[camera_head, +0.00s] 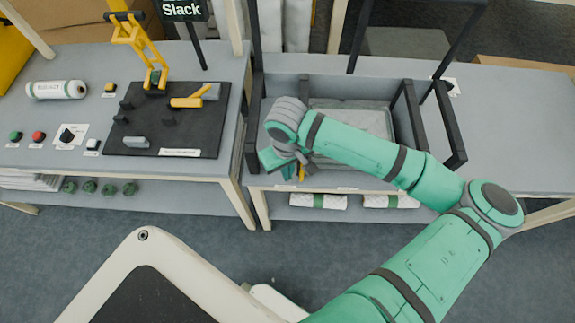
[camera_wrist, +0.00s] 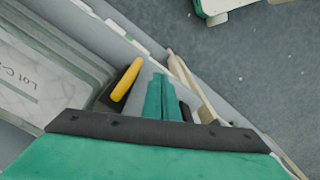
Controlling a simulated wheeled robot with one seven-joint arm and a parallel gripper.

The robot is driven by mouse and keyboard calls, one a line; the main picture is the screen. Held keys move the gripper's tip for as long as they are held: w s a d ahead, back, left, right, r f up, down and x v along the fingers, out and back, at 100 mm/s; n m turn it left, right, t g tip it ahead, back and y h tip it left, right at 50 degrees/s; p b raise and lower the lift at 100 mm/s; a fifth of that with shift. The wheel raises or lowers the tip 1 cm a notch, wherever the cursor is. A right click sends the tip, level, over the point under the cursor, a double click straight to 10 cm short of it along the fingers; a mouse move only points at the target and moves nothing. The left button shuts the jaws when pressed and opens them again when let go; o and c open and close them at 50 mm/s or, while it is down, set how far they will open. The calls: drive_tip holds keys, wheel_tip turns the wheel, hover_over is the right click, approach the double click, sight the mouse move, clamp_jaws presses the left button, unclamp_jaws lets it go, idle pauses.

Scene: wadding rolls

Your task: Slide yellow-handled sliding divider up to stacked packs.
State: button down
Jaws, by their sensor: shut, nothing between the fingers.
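The yellow handle (camera_wrist: 127,79) sits on a dark divider piece (camera_wrist: 107,97) in the wrist view. It also shows as a small bit of yellow (camera_head: 301,172) in the head view, mostly hidden by my arm. My gripper (camera_wrist: 164,84) is shut and empty, just to the right of the handle in the wrist view, with a small gap showing between them. In the head view my gripper (camera_head: 277,160) is over the bay's front left. The stacked packs (camera_wrist: 45,75), grey with a lot label, lie left of the handle; they show in the bay (camera_head: 350,120). Whether the divider touches them is hidden.
Dark upright frames (camera_head: 410,115) stand at the bay's right, and a dark post stands at its left. The left bench holds a black board (camera_head: 190,140) with a yellow lever clamp (camera_head: 140,45). White rolls (camera_head: 318,201) lie on the shelf below. The right tabletop (camera_head: 515,120) is mostly clear.

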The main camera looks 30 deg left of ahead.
wheel_tip(320, 180, up, 9)
drive_tip(key=shift+s+a, duration=0.25)
drive_tip(key=shift+a, duration=0.05)
idle(0.9)
idle(0.5)
